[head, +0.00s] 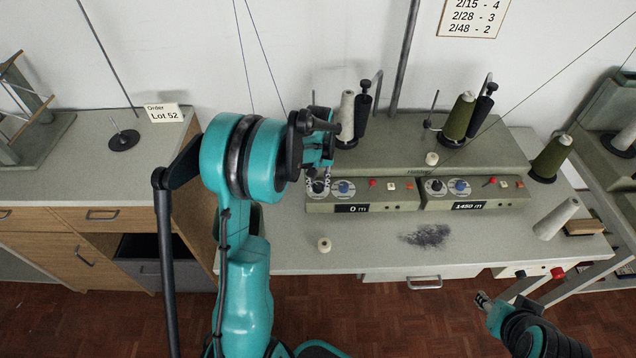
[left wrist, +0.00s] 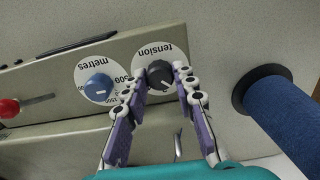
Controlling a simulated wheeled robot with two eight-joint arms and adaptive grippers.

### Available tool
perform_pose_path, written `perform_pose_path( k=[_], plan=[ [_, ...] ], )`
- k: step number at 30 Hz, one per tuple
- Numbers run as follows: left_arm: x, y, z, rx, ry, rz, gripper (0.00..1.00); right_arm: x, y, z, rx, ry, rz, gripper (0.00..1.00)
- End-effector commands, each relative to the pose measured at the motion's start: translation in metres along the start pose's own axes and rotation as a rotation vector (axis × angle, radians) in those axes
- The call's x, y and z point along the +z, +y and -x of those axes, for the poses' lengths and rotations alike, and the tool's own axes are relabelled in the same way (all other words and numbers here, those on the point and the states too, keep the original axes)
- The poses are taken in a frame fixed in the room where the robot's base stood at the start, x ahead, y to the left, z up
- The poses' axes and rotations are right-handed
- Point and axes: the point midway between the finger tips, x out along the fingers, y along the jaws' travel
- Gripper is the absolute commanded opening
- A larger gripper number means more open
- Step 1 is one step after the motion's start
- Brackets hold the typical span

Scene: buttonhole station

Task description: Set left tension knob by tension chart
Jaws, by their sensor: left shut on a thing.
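The left tension knob (left wrist: 160,75) is black, on a white dial marked "tension"; its light pointer mark shows, but I cannot read the number. My left gripper (left wrist: 161,79) has a fingertip on either side of it and is shut on it. In the head view my left gripper (head: 318,182) is at the left end of the winder's front panel, mostly hiding the knob. The tension chart (head: 473,18) on the wall reads 2/15 - 4, 2/28 - 3, 2/48 - 2. The order card (head: 164,113) reads Lot 52. My right gripper (head: 483,300) is low at the right, away from the panel.
The blue metres knob (left wrist: 98,87) sits beside the tension dial. A blue cylinder (left wrist: 275,97) stands close to the panel's end. The left display (head: 352,208) reads 0 m, the right display (head: 469,205) 1450 m. Dark fluff (head: 427,236) lies on the bench front.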

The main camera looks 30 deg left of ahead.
Motion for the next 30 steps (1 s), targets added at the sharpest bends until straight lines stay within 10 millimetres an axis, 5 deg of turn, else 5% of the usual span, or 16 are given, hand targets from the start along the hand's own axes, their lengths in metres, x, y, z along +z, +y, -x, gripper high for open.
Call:
perform_pose_path(
  k=[7,8,10,22,30],
  plan=[
    [0.0,0.0,0.0,0.0,-0.001,0.001,0.0,0.0,0.0,0.0,0.0,0.0,0.0,0.4],
    [0.0,0.0,0.0,0.0,-0.001,0.001,0.29,0.0,0.0,0.0,0.0,0.0,0.0,0.4],
    [0.0,0.0,0.0,0.0,-0.001,0.001,0.48,0.0,0.0,0.0,0.0,0.0,0.0,0.4],
    [0.0,0.0,0.006,0.0,0.0,0.001,0.48,0.0,0.0,0.0,0.0,0.0,0.0,0.4],
    [0.0,0.0,0.058,0.0,0.0,0.001,0.48,0.0,0.0,0.0,0.0,0.0,0.0,0.4]
  ],
)
